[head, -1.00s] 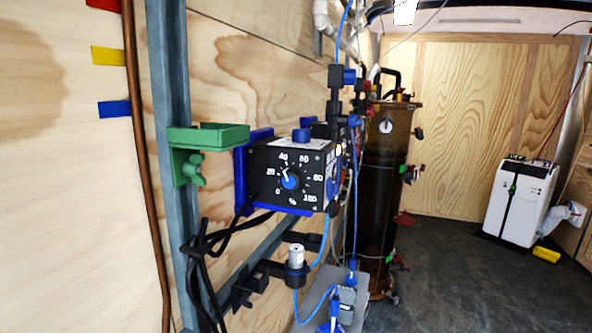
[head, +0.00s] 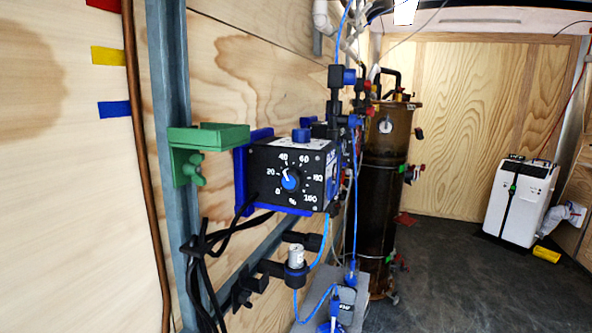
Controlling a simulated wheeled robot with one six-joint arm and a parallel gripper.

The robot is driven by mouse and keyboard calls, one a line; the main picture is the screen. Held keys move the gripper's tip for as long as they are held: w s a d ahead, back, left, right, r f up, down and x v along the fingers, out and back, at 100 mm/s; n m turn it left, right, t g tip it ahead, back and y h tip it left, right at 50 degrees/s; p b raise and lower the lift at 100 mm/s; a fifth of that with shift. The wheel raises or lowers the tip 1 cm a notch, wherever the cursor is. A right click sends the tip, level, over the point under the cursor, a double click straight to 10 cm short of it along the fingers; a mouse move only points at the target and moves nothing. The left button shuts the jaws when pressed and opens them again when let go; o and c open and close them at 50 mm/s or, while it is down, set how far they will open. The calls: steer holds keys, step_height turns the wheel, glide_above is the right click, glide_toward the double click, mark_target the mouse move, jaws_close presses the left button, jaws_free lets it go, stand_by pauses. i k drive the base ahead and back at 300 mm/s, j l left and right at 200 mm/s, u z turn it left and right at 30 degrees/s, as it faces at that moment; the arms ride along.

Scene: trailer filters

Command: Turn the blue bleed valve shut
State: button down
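Several blue fittings show, and I cannot tell which one is the bleed valve. A blue knob (head: 301,135) stands on top of the black dosing pump box (head: 312,176), mounted on the left wall. A blue fitting (head: 349,76) sits on the black pipework above and behind the box. A blue dial (head: 290,182) with a percent scale is on the box's front. No handle position can be read clearly on the blue fittings. My gripper is not in the picture.
A green bracket (head: 207,138) juts from the grey metal strut (head: 170,150). Black cables hang below. A tall brown filter column (head: 383,190) stands behind the pump. A white portable unit (head: 520,200) is at far right. The dark floor (head: 450,285) between is mostly clear.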

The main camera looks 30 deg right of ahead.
mark_target(353, 121)
steer(key=z, duration=1)
steer(key=i+l, duration=0.1)
steer(key=l, duration=0.2)
steer(key=i+l, duration=0.1)
steer(key=l, duration=0.25)
steer(key=i+l, duration=0.1)
steer(key=l, duration=0.2)
